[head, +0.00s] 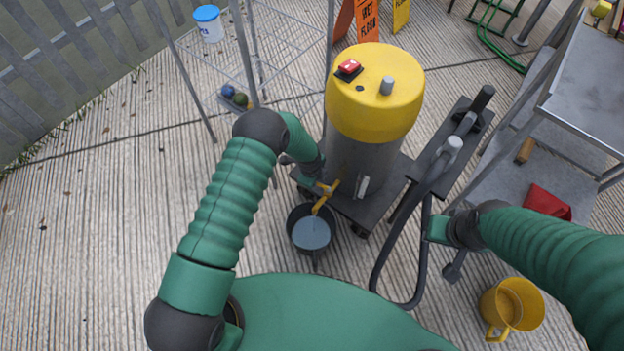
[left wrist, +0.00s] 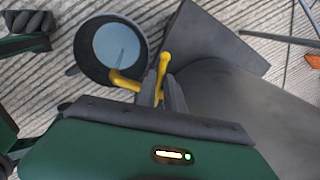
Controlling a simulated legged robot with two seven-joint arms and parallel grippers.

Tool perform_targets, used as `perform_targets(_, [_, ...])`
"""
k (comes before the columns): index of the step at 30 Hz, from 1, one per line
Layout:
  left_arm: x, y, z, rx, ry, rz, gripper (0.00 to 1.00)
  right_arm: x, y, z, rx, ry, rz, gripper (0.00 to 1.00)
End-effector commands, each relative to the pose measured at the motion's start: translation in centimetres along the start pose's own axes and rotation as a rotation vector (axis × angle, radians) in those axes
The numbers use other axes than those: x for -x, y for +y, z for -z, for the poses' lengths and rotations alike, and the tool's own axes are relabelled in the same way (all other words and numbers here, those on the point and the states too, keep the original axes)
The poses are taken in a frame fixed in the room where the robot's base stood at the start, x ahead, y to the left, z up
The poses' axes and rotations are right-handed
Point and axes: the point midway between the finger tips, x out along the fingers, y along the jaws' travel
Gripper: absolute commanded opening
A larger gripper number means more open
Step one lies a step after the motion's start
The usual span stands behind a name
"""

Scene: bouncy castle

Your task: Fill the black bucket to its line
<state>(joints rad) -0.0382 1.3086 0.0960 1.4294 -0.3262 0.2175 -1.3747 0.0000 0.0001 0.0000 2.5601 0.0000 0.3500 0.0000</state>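The black bucket (head: 296,218) stands on the ground under the yellow tap (head: 319,206) of the grey machine with a yellow top (head: 375,95). Grey-blue water (head: 311,233) lies in the bucket, with dark wall showing above it; I cannot make out the line. In the left wrist view the bucket (left wrist: 88,62) is below the tap spout (left wrist: 122,82), and a thin streak shows over the water (left wrist: 118,45). My left gripper (left wrist: 160,92) has its fingers around the tap's yellow lever (left wrist: 163,66). My right gripper (head: 437,231) is beside the black hose; its fingers are unclear.
A yellow jug (head: 512,304) stands on the ground at the lower right. A black hose (head: 378,270) loops down from the machine. A metal cart (head: 590,105) with a red cloth (head: 547,201) is at the right. A wire rack with a white-and-blue tub (head: 209,24) stands behind; left ground is clear.

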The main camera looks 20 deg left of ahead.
Motion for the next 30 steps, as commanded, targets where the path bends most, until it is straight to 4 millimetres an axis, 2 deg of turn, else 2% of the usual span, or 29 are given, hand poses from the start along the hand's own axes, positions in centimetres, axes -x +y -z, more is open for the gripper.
perform_targets(1, [0.0, 0.0, 0.0, 0.000, 0.000, 0.001, 0.21, 0.0, 0.0, 0.0, 0.000, 0.000, 0.000, 0.33])
perform_targets(4, [0.0, 0.0, 0.0, -0.001, 0.000, 0.000, 0.33, 0.0, 0.0, 0.0, 0.000, 0.000, 0.000, 0.33])
perform_targets(14, [0.4, 0.0, -0.1, -0.001, -0.001, -0.001, 0.33, 0.2, 0.0, 0.1, 0.000, 0.000, 0.000, 0.33])
perform_targets(17, [2.0, -0.1, -0.1, -0.002, -0.001, 0.000, 0.33, 1.0, 0.0, 0.2, 0.000, 0.000, 0.000, 0.33])
perform_targets(27, [11.9, -0.2, -0.1, -0.001, -0.001, 0.001, 0.33, 4.6, 0.0, 1.1, 0.000, 0.000, 0.000, 0.33])
perform_targets(30, [14.2, -0.2, 0.0, -0.001, 0.000, 0.001, 0.33, 5.3, 0.0, 1.2, 0.000, 0.000, 0.000, 0.33])
